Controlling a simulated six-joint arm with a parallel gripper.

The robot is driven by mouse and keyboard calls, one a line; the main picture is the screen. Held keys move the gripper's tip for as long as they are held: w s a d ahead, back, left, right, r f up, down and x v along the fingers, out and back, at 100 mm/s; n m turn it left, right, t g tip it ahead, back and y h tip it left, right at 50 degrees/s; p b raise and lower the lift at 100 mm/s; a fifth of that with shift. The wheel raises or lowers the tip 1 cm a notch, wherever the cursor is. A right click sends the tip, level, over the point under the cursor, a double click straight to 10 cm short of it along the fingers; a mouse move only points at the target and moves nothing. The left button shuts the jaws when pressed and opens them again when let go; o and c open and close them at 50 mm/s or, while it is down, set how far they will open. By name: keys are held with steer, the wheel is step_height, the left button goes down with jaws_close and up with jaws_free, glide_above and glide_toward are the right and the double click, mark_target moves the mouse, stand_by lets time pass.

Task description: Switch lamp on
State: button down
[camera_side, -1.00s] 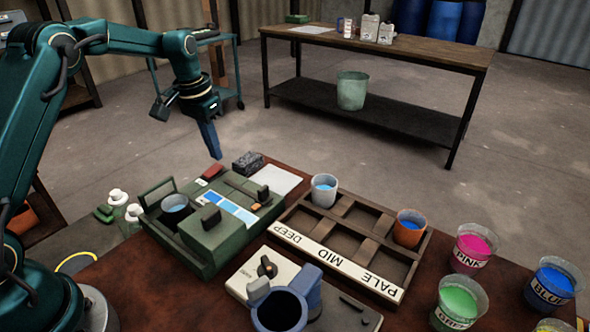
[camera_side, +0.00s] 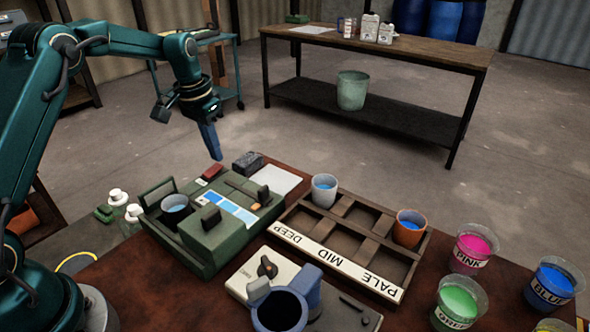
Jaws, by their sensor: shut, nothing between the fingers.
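My gripper (camera_side: 213,141) is shut and empty. It points down in the air behind the green device, near the table's back edge. The green device (camera_side: 222,245) stands on the table and has dark knobs, a strip of blue shades and a red block (camera_side: 213,172) at its back. A cup of blue liquid (camera_side: 175,207) sits in its left side. I cannot tell which part is the lamp or its switch, or whether a lamp is lit.
A wooden rack (camera_side: 345,240) marked DEEP, MID and PALE holds a white cup (camera_side: 324,191) and an orange cup (camera_side: 409,228). A cream stirrer base with a blue jug (camera_side: 279,310) stands in front. Paint cups, including pink (camera_side: 473,249), green (camera_side: 458,302) and blue (camera_side: 552,291), stand at right.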

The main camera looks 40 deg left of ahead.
mark_target(217, 166)
steer(key=shift+f, duration=0.8)
stand_by(0.4)
steer(key=shift+r, duration=3.5)
